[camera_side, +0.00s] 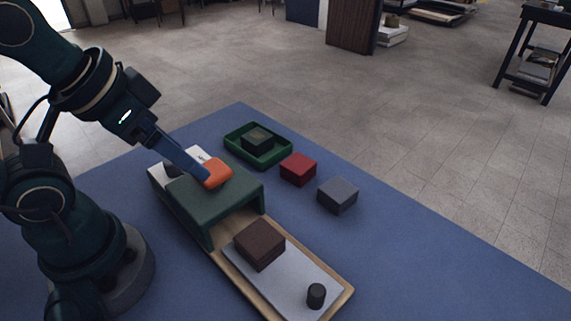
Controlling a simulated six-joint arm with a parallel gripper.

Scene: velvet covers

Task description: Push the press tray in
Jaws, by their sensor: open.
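The press is a green block-shaped housing (235,192) with an open front, standing on the blue table. Its press tray (343,300) has a wooden rim and a pale grey bed, and sticks out of the housing toward the lower right. A dark brown velvet block (259,245) lies on the tray just outside the opening. A short black knob (316,295) stands near the tray's outer end. My gripper (217,173), with orange fingertips, is over the top of the housing and holds nothing visible. I cannot tell whether it touches the housing. The tray's inner part is hidden.
A green shallow tray (279,161) holding a dark green block (257,139) lies behind the press. A red block (298,169) and a grey-blue block (337,195) sit to its right. The blue table (430,255) is clear on the right.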

